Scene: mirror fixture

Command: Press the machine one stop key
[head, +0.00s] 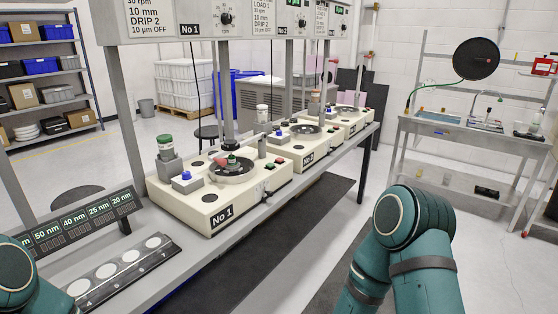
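Machine one (225,189) is the nearest cream polishing unit on the bench, with a black "No 1" label on its front. A small red key (280,161) sits on its top at the right, with a green key (269,167) beside it; I cannot read any marking on them. A dark round plate (232,166) with a vertical spindle above it is in the middle of the top. A blue-topped knob (186,176) stands at the left. Only teal links of my arms show, at the lower left and lower right. Neither gripper is in view.
More cream machines (303,140) stand farther along the bench. A bottle with a green cap (165,142) stands behind machine one's left corner. A tray of white discs (120,272) and a size-label stand (82,222) are at the near left. A sink bench (470,132) is at the right.

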